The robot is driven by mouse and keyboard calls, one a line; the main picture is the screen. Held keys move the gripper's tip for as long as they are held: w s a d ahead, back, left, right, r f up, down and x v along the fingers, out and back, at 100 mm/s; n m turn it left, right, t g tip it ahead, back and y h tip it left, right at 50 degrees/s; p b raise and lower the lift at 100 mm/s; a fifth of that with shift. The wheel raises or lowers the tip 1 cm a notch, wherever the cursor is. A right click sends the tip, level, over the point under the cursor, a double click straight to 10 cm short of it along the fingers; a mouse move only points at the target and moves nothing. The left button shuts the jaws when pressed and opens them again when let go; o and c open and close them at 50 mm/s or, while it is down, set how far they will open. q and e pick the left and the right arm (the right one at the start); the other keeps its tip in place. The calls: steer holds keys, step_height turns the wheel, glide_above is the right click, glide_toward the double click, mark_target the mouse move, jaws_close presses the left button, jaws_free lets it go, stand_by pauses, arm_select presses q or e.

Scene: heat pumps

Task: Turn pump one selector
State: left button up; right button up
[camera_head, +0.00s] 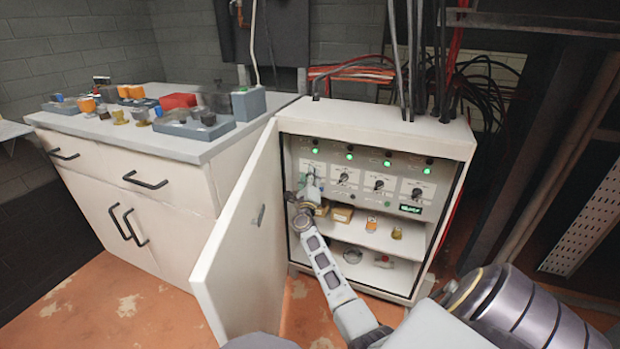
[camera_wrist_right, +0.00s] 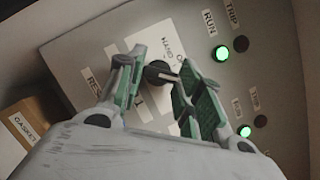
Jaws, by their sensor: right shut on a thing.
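The open white cabinet (camera_head: 283,125) holds a grey control panel with a row of black selector knobs. My right gripper (camera_head: 309,184) is at the leftmost selector, under the leftmost green lamp, and covers it in the head view. In the wrist view the green-padded fingers of my right gripper (camera_wrist_right: 168,88) are shut on the black selector knob (camera_wrist_right: 158,70), which partly shows between them. Its exact angle is hard to tell. My left gripper is not in view.
The cabinet door (camera_head: 240,235) stands open to the left of my right arm. Padlocks and boxes (camera_head: 342,213) lie on the shelf below the panel. A white counter (camera_head: 75,124) with loose parts stands at left. Cables (camera_head: 418,60) hang above the cabinet.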

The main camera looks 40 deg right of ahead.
steer(key=shift+a+f+m, duration=0.1)
steer(key=shift+f+m, duration=0.1)
steer(key=shift+m, duration=0.5)
steer(key=o, duration=1)
steer(key=shift+r+h, duration=0.1)
steer(key=shift+h, duration=0.3)
steer(key=shift+v, duration=6)
steer(key=shift+r, duration=0.15)
steer(key=shift+s, duration=0.15)
